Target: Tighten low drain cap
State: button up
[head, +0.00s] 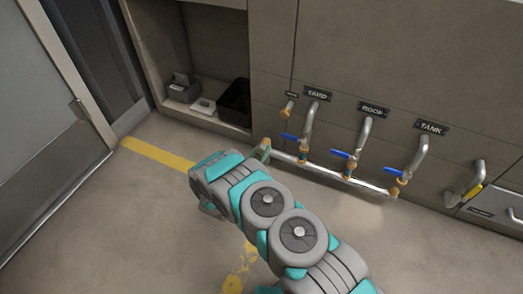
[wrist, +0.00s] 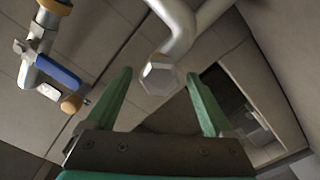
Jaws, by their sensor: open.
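The cap (wrist: 160,77) is a pale hexagonal piece on the end of a bent grey pipe in the wrist view. My gripper (wrist: 159,76) is open, with one green finger on each side of the cap and visible gaps between. I cannot tell whether the cap is at the depth of the fingertips or a little beyond. In the head view a greenish fingertip of my gripper (head: 262,149) shows near the left end of the low horizontal pipe (head: 330,174). My arm hides most of the gripper there, and I cannot make out the cap.
Several blue-handled valves (head: 351,156) stand on the pipes below the YARD, ROOF and TANK labels. A blue handle (wrist: 57,72) is at left in the wrist view. An open recess (head: 205,70) holds a black bin (head: 235,102). The floor (head: 120,220) at left is clear.

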jog(key=shift+x, duration=0.85)
jog(key=shift+c, duration=0.3)
jog(key=c, duration=1.3)
